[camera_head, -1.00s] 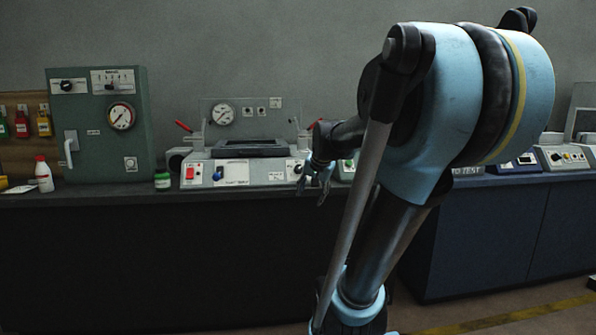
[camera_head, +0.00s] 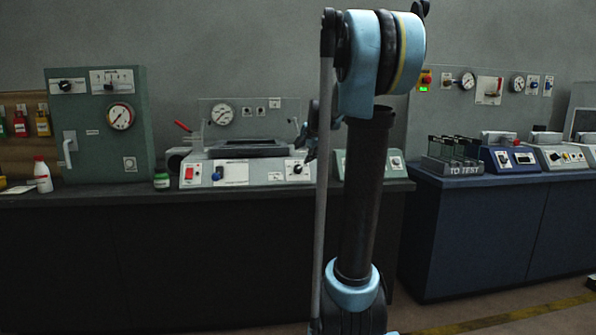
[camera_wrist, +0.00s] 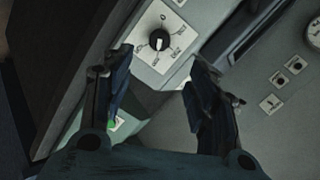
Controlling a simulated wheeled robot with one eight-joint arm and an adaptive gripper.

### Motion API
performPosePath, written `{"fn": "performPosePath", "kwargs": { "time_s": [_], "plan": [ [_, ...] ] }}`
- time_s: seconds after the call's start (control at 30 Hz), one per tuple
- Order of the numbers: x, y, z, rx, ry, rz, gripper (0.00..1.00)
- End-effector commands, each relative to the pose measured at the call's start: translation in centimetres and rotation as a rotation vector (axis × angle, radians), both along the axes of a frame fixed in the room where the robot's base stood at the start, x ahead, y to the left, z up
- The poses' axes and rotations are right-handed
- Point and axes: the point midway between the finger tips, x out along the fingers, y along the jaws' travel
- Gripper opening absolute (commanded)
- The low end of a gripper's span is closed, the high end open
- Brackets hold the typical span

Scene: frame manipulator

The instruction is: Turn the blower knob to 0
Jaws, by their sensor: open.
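A black knob (camera_head: 298,168) sits on a white plate at the right of the middle machine's sloped front. It looks like the blower knob, but its label is too small to read. In the wrist view the knob (camera_wrist: 158,40) shows beyond my fingertips, with a white mark towards the picture's bottom and blurred labels around it. My gripper (camera_wrist: 158,78) is open and empty, its two fingers apart and clear of the knob. In the head view my gripper (camera_head: 309,147) is just above and right of the knob, partly hidden by my arm.
The machine also has a red switch (camera_head: 189,173), a blue knob (camera_head: 217,173) and a dark tray (camera_head: 250,148). A green box (camera_head: 365,165) stands close on the right. A gauge (camera_head: 222,114) is on the clear panel behind.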

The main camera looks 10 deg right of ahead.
Motion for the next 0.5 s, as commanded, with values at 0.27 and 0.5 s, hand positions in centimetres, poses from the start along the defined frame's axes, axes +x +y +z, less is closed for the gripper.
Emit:
{"fn": "performPosePath", "kwargs": {
  "time_s": [0.27,0.5],
  "plan": [
    [3.0,0.3,-2.6,0.001,0.000,0.001,0.53],
    [5.4,0.6,-4.8,-0.001,0.000,0.001,0.53]
  ]
}}
